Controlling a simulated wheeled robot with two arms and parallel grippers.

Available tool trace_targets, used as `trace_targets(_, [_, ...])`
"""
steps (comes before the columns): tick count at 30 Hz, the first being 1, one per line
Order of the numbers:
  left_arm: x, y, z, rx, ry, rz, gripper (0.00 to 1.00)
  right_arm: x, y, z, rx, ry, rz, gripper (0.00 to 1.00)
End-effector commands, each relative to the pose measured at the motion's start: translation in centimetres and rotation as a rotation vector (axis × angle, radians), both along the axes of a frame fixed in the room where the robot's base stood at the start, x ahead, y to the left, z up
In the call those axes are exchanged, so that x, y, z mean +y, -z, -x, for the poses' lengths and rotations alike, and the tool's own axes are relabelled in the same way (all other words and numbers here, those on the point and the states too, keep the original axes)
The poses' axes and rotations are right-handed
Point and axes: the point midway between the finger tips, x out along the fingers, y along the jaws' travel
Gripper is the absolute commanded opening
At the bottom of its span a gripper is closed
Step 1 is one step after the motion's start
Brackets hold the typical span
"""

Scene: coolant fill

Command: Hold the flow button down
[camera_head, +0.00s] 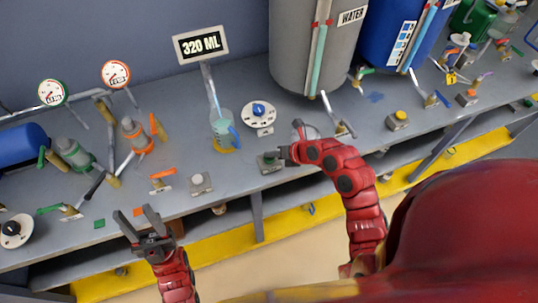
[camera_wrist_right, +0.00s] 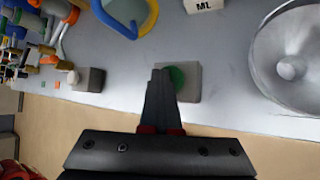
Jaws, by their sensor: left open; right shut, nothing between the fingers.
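A grey button box with a green button (camera_wrist_right: 177,77) sits on the bench; in the head view the box (camera_head: 267,163) is partly behind my right gripper. My right gripper (camera_head: 287,153) is shut and empty, its fingertips at this box. In the right wrist view the shut fingers (camera_wrist_right: 160,77) overlap the green button's left side. I cannot tell whether they touch it or whether it is pressed. My left gripper (camera_head: 138,220) is open and empty, in front of the bench's front edge at the left.
A clear jug (camera_head: 222,126) with a blue handle stands behind the button box, under a "320 ML" sign (camera_head: 201,45). A dial (camera_head: 258,113) and a metal bowl (camera_wrist_right: 298,62) are close by. Other button boxes (camera_head: 200,184) (camera_head: 397,121) stand left and right. A grey WATER tank (camera_head: 310,50) stands behind.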

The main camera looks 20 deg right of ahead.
Motion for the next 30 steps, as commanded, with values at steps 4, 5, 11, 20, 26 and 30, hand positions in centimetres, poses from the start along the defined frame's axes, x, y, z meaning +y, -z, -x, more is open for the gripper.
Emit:
trace_targets(4, [0.0,0.0,0.0,0.000,0.000,0.000,0.50,0.0,0.1,0.0,0.001,0.000,0.001,0.00])
trace_targets(5, [0.0,0.0,0.0,0.000,0.000,0.000,0.50,0.0,0.1,0.0,0.002,0.001,0.000,0.00])
trace_targets(11, [0.0,0.0,0.0,0.000,0.000,0.000,0.50,0.0,0.1,0.0,0.001,0.000,0.001,0.00])
trace_targets(20, [0.0,0.0,0.0,0.000,0.000,0.000,0.50,0.0,0.1,0.0,0.001,0.000,0.001,0.00])
trace_targets(26, [0.0,-0.5,0.0,0.000,0.000,0.000,0.50,0.0,-0.6,0.0,0.002,-0.001,0.001,0.00])
trace_targets(30, [0.0,-1.1,0.0,0.000,0.000,0.000,0.50,-0.1,-1.4,0.0,0.002,0.000,0.002,0.00])
